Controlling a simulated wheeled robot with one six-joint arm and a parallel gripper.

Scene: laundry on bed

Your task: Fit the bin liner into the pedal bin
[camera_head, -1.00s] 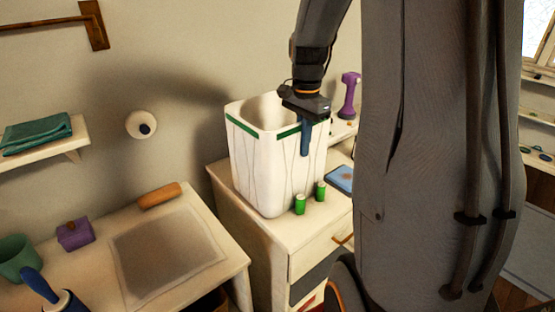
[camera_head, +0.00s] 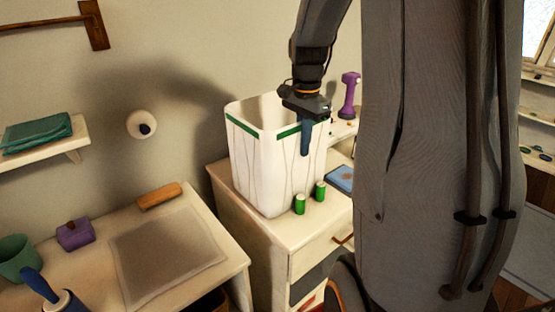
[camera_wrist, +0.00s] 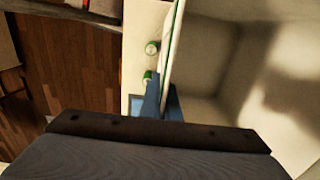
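The white pedal bin (camera_head: 270,185) stands upright on a small cabinet. A white liner with a green band (camera_head: 262,133) lies around its top, with creases running down the outside. My gripper (camera_head: 305,140) is at the bin's right front rim, pointing down. One blue finger shows outside the wall. In the wrist view, the blue fingers of my gripper (camera_wrist: 162,103) are close together with the thin rim edge (camera_wrist: 169,55) between them, so they look shut on the liner there. The bin's inside (camera_wrist: 215,75) looks empty where it shows. The bin's far right side is partly hidden by my arm.
Two green cans (camera_head: 300,204) stand on the cabinet (camera_head: 262,232) before the bin. A blue flat item (camera_head: 340,178) and a purple dumbbell-like object (camera_head: 350,95) are to the right. A table (camera_head: 215,275) with a grey mat is at the left.

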